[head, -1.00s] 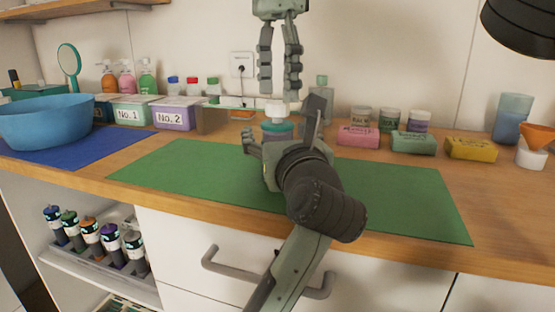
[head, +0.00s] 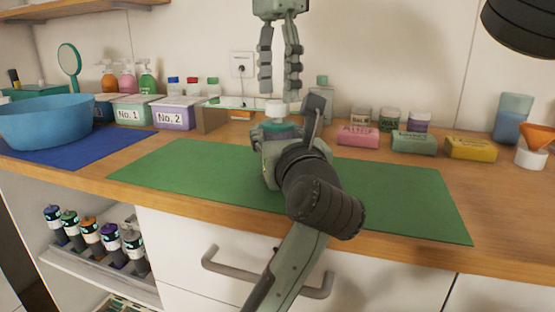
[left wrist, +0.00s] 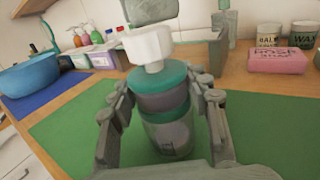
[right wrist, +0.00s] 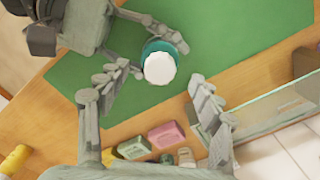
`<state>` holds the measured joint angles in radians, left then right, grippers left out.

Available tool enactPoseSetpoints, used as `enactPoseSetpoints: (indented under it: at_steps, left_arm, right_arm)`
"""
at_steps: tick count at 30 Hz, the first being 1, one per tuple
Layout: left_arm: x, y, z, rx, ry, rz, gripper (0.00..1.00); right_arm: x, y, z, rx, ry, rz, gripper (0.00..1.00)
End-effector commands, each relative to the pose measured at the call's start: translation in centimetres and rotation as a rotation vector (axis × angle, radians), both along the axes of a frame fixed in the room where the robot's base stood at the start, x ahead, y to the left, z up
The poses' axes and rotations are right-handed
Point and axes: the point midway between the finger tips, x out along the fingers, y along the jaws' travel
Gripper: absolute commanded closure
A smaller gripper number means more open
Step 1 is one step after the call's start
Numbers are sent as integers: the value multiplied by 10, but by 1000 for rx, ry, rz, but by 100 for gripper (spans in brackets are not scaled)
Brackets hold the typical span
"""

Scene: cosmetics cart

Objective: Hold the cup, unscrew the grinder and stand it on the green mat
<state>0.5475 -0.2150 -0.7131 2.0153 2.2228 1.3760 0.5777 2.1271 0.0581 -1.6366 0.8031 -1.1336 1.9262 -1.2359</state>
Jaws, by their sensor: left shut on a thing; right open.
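A clear cup (left wrist: 172,140) stands upright on the green mat (head: 175,172). On top of it sits the grinder (left wrist: 160,78), with teal and grey bands and a white knob. The white knob also shows in the head view (head: 276,106) and from above in the right wrist view (right wrist: 160,68). My left gripper (head: 285,128) is shut around the cup, one finger on each side, and hides much of it in the head view. My right gripper (head: 278,93) points down just above the white knob, its fingers apart and empty.
A blue bowl (head: 45,122) stands on a blue mat at the left. Boxes No. 1 (head: 134,111) and No. 2 (head: 176,115) and a brown block (head: 212,120) line the back. Pink (head: 358,137), green and yellow soaps lie at the right. The mat's right part is clear.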

Motion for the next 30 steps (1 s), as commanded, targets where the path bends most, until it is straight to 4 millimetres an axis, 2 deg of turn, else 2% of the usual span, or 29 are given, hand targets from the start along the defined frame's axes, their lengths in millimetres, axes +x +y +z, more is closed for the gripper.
enactPoseSetpoints:
  at_steps: [5, 8, 11, 30]
  left_arm:
    - [0, 0, 0, 0, 0, 0, 100]
    - [0, 0, 0, 0, 0, 0, 100]
    - [0, 0, 0, 0, 0, -1, 100]
    - [0, 0, 0, 0, 0, -1, 100]
  right_arm:
    - [0, 0, 0, 0, 0, -42, 34]
    - [0, 0, 0, -1, 0, -157, 34]
    - [0, 0, 0, -1, 0, -352, 34]
    - [0, 0, 0, -2, -2, -1985, 34]
